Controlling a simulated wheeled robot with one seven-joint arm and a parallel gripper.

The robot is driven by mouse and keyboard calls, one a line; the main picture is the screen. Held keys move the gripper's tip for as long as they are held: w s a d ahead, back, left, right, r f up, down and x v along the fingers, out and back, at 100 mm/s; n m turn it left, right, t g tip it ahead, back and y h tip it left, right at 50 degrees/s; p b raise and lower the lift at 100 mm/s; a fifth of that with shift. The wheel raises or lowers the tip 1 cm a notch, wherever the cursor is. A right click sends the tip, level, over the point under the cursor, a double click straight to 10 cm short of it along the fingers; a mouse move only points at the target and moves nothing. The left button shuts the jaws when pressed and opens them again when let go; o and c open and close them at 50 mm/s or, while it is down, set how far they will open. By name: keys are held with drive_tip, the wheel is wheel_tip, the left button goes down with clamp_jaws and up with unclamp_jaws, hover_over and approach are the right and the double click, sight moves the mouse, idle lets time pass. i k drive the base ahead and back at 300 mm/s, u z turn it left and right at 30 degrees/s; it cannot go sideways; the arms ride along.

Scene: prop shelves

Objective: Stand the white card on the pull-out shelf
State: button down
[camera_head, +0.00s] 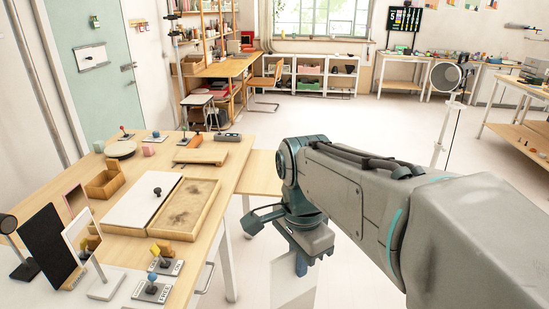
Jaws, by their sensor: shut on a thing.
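My gripper (300,252) hangs downward at the end of my arm, to the right of the wooden table. It is shut on a pale white panel (291,289), which looks like the white card. The card hangs below the gripper, beside the table, and its lower part is cut off by the bottom of the picture. The fingertips are partly hidden, so the exact grip is unclear. The pull-out shelf (261,172) appears as a light wooden board sticking out from the table's right side, behind my gripper. The visible part of its top is bare; my arm hides its right end.
The table (231,161) holds a shallow wooden tray (209,214), an open wooden box (97,191), a black panel (46,243) and an upright framed panel (70,235). Small knobbed pieces (151,289) stand at the front. A lamp stand (440,135) rises beyond my arm. Open floor lies behind.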

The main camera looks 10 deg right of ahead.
sight(269, 169)
drive_tip(key=z, duration=1.2)
drive_tip(key=i, duration=3.3)
drive_tip(key=u, duration=3)
drive_tip(key=i, duration=0.5)
drive_tip(key=z, duration=0.1)
